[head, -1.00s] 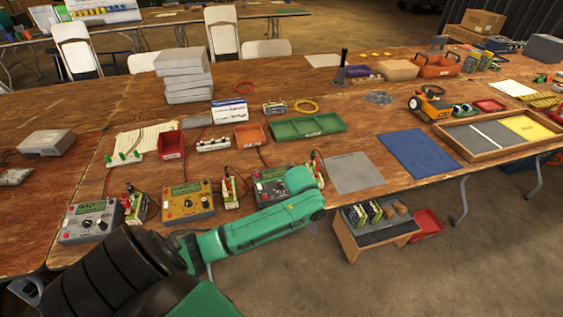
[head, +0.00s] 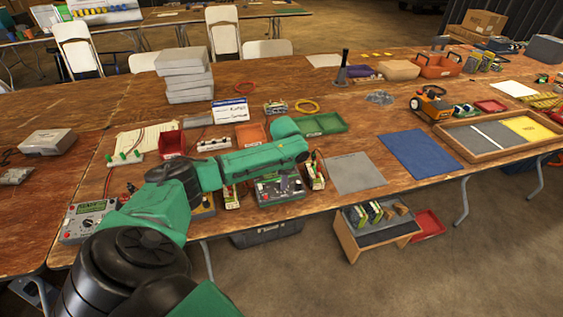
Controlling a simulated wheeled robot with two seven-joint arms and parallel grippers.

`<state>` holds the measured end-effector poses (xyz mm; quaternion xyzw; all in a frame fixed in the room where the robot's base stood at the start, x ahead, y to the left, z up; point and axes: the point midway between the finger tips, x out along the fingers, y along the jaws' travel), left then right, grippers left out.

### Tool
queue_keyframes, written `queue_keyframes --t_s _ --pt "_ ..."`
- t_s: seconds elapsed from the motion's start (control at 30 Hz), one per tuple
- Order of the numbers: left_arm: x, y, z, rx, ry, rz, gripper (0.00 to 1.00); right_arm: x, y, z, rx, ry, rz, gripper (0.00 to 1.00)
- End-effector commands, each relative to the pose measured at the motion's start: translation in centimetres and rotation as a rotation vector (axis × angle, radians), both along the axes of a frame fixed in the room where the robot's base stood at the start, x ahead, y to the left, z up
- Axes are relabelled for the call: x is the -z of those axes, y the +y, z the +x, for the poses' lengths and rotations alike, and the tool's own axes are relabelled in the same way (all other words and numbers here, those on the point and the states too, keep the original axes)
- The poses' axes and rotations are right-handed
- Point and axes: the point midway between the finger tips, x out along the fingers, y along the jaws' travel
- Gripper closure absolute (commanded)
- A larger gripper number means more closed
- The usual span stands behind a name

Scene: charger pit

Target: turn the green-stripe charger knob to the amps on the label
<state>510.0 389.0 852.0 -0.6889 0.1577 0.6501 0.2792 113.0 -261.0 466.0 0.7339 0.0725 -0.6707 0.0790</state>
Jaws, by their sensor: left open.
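Chargers stand along the near table edge: a grey one (head: 76,230) at left, a yellow one (head: 206,212) mostly hidden behind my arm, and a dark grey one (head: 270,199) to the right. I cannot make out which has the green stripe, and the knob settings are too small to read. My right gripper is out of view.
A grey mat (head: 356,174) and blue mat (head: 417,158) lie flat at right. Grey boxes (head: 184,75) are stacked behind.

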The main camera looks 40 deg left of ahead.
Motion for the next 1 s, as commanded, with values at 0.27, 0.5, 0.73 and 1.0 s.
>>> queue_keyframes --t_s 0.27,0.5,0.73,1.0 --pt "3.2 0.5 0.4 0.001 -0.002 0.001 0.43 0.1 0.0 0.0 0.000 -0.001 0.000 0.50" --pt "3.3 0.5 0.4 0.001 -0.002 0.001 0.59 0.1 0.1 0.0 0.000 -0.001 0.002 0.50" --pt "3.2 0.5 0.4 0.001 -0.002 0.001 1.00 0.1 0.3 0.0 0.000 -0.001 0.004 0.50" --pt "3.1 0.4 0.4 0.032 0.003 0.004 1.00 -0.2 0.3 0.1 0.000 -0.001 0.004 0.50"
